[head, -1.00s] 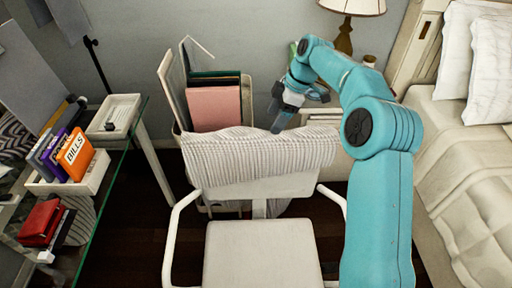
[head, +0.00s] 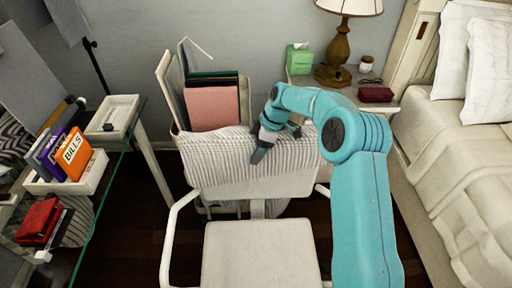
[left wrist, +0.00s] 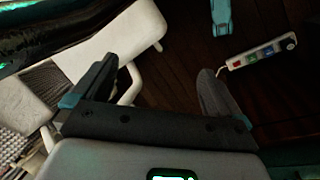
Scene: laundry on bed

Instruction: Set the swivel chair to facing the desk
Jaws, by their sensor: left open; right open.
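The white swivel chair (head: 260,250) stands in the middle of the head view. Its seat is toward me, and its backrest, draped with a grey knitted cover (head: 220,160), is on the far side. The glass-topped desk (head: 112,172) is to the chair's left, so the chair faces me and not the desk. My right gripper (head: 277,145) is open at the right part of the covered backrest; I cannot tell if it touches. My left gripper (left wrist: 160,78) is open and empty in the left wrist view, near white parts that look like the chair (left wrist: 110,45).
A file holder with folders (head: 213,107) stands behind the chair. A nightstand (head: 300,82) with a lamp (head: 340,45) is at the back right, and the bed (head: 455,150) is on the right. Dark floor shows between desk and chair. A power strip (left wrist: 258,53) lies on the floor.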

